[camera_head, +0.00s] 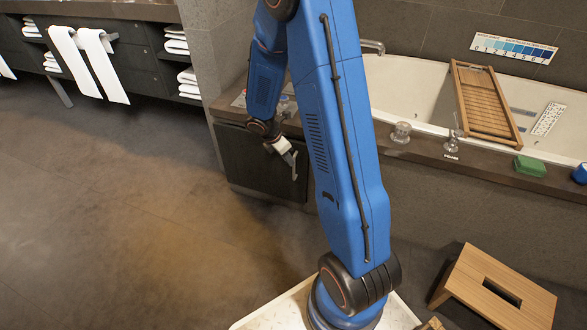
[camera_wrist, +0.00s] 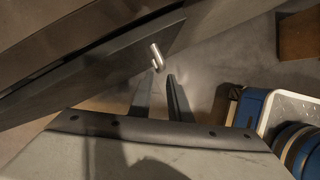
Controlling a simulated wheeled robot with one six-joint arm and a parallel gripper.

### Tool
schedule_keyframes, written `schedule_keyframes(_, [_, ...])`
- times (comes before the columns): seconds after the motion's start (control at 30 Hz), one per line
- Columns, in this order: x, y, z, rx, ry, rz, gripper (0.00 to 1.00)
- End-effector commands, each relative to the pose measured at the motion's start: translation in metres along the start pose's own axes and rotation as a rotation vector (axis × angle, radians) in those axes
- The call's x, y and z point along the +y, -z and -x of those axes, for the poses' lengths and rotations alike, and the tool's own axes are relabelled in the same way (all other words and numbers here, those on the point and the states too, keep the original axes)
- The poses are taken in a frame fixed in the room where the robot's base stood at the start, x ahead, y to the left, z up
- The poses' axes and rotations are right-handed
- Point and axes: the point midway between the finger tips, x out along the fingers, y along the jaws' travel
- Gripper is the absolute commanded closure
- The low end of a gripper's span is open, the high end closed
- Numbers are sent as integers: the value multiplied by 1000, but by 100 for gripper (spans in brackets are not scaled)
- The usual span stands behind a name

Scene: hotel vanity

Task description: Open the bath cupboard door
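The bath cupboard door (camera_head: 245,158) is a dark panel below the tub's ledge, left of my arm. In the wrist view the door (camera_wrist: 110,75) runs diagonally across the upper left, with a dark gap along its upper edge; I cannot tell whether it is slightly ajar. Its short metal handle (camera_wrist: 157,57) stands out near the door's right end. My gripper (camera_wrist: 162,80) is open, its two dark fingers apart, with the handle just at or beyond their tips. I see no grip on it. In the head view my gripper (camera_head: 291,160) is in front of the door's right part.
The tub ledge (camera_head: 425,150) above the cupboard holds glass jars, a green block (camera_head: 530,166) and other small items. A wooden stool (camera_head: 495,288) stands at the lower right. The floor (camera_head: 110,215) left of the cupboard is clear. Towel shelves stand at the upper left.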

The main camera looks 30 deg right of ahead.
Motion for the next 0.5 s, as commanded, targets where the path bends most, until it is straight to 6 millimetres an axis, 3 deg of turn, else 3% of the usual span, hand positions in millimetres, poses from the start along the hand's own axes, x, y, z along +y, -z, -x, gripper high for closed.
schedule_keyframes(0.3, [-1,0,-50,1,3,0,83])
schedule_keyframes(0.5, [0,0,-71,0,1,0,83])
